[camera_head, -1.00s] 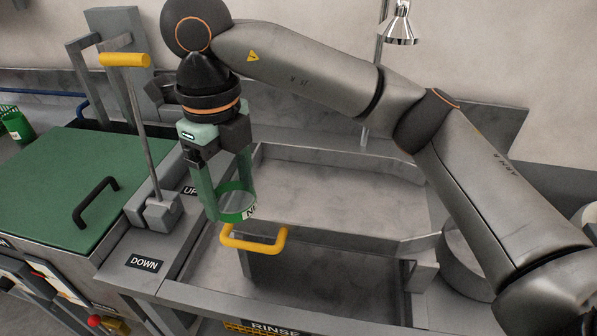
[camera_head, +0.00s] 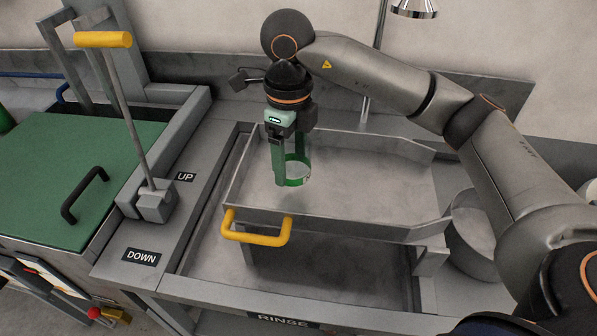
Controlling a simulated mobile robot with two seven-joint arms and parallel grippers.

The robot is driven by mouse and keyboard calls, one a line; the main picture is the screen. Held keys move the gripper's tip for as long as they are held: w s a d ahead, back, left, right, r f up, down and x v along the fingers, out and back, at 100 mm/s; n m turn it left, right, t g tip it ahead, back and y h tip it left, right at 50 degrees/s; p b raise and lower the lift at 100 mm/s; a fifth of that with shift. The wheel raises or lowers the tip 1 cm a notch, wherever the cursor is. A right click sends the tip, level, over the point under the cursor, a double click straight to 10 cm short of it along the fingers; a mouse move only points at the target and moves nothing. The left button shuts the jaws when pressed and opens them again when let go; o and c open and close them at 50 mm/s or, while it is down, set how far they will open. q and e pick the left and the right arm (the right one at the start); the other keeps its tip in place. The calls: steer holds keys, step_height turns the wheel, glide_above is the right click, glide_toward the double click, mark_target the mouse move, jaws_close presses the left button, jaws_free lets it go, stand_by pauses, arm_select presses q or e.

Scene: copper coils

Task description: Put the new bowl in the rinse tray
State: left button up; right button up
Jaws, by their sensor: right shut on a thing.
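I cannot tell whether the bowl touches the tray floor. My left gripper is not in view.
A yellow-topped lever (camera_head: 125,110) stands left of the tray, beside the UP and DOWN labels. A green lid (camera_head: 85,185) with a black handle lies further left. A grey round container (camera_head: 472,235) is right of the tray. A lamp (camera_head: 415,8) hangs behind.

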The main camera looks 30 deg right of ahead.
mark_target(298, 144)
steer(key=shift+w+d+f, duration=0.15)
steer(key=shift+d+f, duration=0.5)
steer(key=shift+f, duration=0.15)
steer(key=shift+d+f, duration=0.2)
steer(key=shift+f, duration=1.5)
steer(key=shift+f, duration=0.15)
steer(key=o, duration=1.3)
steer(key=shift+o, duration=0.2)
step_height(298, 144, up, 8)
steer(key=shift+f, duration=0.1)
